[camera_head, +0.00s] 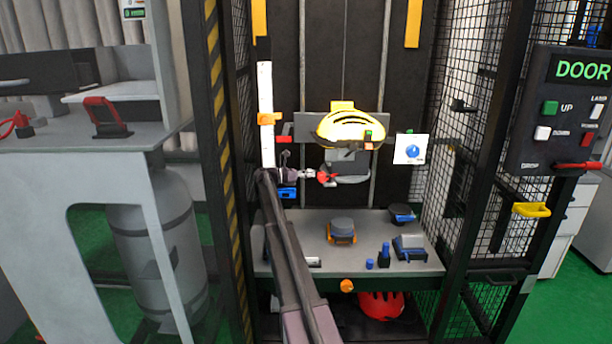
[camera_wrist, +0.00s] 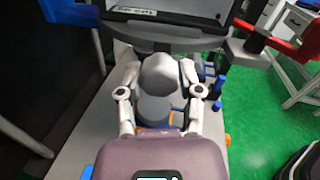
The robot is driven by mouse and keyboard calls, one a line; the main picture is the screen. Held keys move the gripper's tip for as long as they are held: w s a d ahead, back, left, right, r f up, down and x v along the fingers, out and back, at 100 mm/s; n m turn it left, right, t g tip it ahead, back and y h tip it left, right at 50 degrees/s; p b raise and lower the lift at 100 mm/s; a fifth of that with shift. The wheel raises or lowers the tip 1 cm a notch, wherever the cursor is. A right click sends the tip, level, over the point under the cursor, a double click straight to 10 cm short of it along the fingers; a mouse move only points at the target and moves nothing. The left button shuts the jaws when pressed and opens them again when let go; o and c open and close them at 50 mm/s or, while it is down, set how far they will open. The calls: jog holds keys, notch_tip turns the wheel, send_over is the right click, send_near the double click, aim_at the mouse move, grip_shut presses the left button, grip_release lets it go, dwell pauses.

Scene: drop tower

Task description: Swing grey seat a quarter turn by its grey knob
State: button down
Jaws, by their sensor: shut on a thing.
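The grey seat (camera_head: 350,180) is a flat, rounded piece below the yellow helmet in the tower. My gripper (camera_head: 318,176) reaches it from the left, at the red piece (camera_head: 327,178) beside the seat. In the wrist view, my gripper's two pale fingers (camera_wrist: 160,66) stand on either side of a rounded grey knob (camera_wrist: 157,73) and are shut on it. A dark grey plate (camera_wrist: 165,39) lies just beyond the fingertips. The knob is hidden in the head view, and how far the seat is turned is hard to tell.
The yellow helmet (camera_head: 352,129) hangs above the seat. The grey table (camera_head: 300,251) below bears a grey block on an orange base (camera_head: 342,232) and several blue-and-grey parts. Mesh walls and a door panel (camera_head: 560,120) bound the right side.

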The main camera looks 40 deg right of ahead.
jog(key=shift+c, duration=1.3)
grip_release()
jog(key=shift+s+d+r, duration=0.1)
jog(key=shift+s+d, duration=0.05)
jog(key=shift+s, duration=0.05)
jog(key=shift+w, duration=0.15)
jog(key=shift+w+a, duration=0.1)
jog(key=shift+a, duration=0.15)
